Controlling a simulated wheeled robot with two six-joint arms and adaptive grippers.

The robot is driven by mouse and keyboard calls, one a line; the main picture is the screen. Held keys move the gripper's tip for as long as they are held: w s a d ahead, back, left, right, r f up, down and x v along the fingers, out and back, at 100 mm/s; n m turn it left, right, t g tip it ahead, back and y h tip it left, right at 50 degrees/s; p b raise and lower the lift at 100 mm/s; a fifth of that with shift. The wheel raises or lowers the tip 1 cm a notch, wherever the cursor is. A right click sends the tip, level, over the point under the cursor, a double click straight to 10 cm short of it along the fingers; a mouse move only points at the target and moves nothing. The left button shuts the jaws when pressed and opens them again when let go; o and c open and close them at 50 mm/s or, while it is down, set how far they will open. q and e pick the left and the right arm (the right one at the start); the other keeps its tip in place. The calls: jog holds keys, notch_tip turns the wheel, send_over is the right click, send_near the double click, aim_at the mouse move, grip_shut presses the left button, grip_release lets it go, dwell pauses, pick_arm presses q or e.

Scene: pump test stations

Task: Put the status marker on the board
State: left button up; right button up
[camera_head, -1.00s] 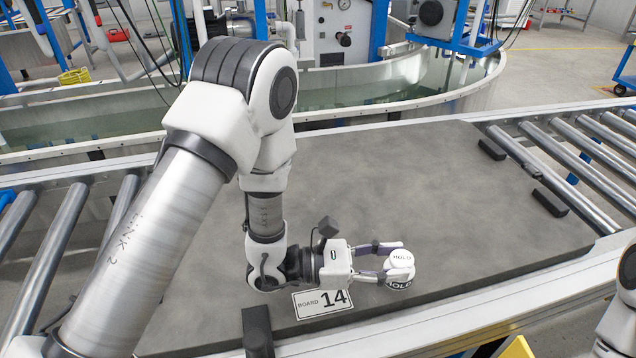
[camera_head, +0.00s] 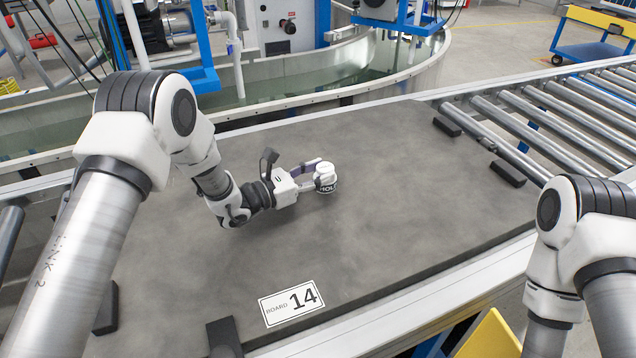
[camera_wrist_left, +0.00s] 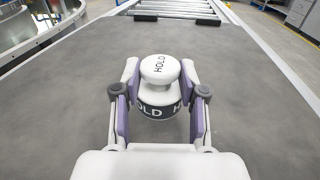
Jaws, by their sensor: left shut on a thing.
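The status marker (camera_head: 326,182) is a white knobbed puck with a dark band lettered HOLD. In the left wrist view the marker (camera_wrist_left: 160,88) stands upright between the purple-padded fingers. My left gripper (camera_head: 316,178) is shut on it, over the middle of the board. The board (camera_head: 400,220) is a wide dark grey slab with a white label reading BOARD 14 (camera_head: 291,302) near its front edge. I cannot tell whether the marker's underside touches the board. My right arm shows at the right, but its gripper is out of view.
Black blocks sit at the board's edges, such as one at the front (camera_head: 224,338) and one at the right (camera_head: 508,173). Metal rollers (camera_head: 560,130) lie beyond the right end. A curved water tank (camera_head: 290,95) stands behind. The board around the marker is clear.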

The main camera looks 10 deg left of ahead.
pick_arm(q)
jog(key=shift+w+a+f+b, duration=0.15)
jog(key=shift+w+f, duration=0.15)
jog(key=shift+f, duration=0.65)
jog(key=shift+w+d+f+b, duration=0.15)
jog(key=shift+w+f, duration=0.15)
jog(key=shift+f, duration=0.6)
jog(key=shift+s+f+b, duration=0.1)
jog(key=shift+f+b, duration=0.1)
jog(key=shift+b, duration=0.1)
jog(key=o, duration=1.2)
jog(key=shift+c, duration=0.2)
jog(key=shift+r, duration=0.2)
jog(key=shift+a+r+p, duration=0.15)
jog(key=shift+r+p, duration=0.05)
jog(key=shift+p, duration=0.2)
jog(key=p+v, duration=0.1)
jog(key=v, duration=1)
jog(key=shift+s+a+f, duration=0.1)
jog(key=shift+s+a, duration=0.15)
jog(key=shift+s, duration=0.05)
